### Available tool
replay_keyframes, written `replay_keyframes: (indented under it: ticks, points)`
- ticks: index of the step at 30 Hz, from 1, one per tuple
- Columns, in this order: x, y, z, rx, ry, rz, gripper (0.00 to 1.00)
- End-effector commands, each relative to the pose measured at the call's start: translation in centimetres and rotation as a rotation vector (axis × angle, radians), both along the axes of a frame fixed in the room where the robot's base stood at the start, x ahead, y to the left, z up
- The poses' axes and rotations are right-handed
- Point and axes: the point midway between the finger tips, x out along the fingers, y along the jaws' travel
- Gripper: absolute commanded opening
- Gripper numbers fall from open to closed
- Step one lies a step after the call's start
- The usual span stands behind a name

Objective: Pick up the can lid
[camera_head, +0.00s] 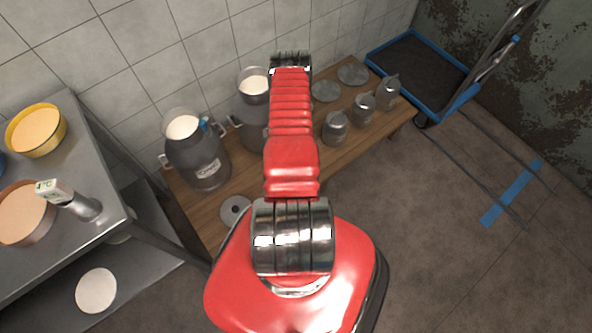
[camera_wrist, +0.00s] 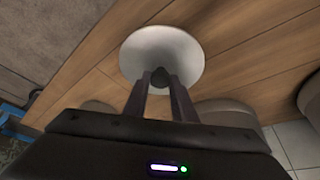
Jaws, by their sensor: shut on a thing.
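A round pale metal can lid (camera_wrist: 160,48) with a dark knob shows in the wrist view, over the wooden bench. My gripper (camera_wrist: 160,80) is shut on the knob, one finger on each side. Whether the lid touches the bench or hangs just above it, I cannot tell. In the head view my red arm hides the gripper's fingers. Two flat lids, one nearer (camera_head: 326,91) and one farther (camera_head: 352,74), show on the bench right of the arm; I cannot tell whether one is the held lid. Another disc-shaped lid (camera_head: 236,210) lies at the bench's near left.
Two open milk cans, left (camera_head: 198,160) and right (camera_head: 252,112), stand on the bench (camera_head: 210,205) by the tiled wall. Several small metal cans (camera_head: 335,128) stand at right. A blue-edged trolley (camera_head: 420,70) is beyond. A steel table (camera_head: 85,150) with pans stands left.

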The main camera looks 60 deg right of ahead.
Motion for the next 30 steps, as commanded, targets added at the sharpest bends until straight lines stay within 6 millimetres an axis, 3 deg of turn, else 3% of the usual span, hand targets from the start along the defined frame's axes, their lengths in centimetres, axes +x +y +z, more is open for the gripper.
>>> replay_keyframes:
  ticks: [20, 30]
  points:
    - [0.0, -0.1, 0.3, -0.001, 0.000, 0.000, 0.00]
    - [0.0, -0.1, 3.7, -0.002, -0.001, 0.000, 0.00]
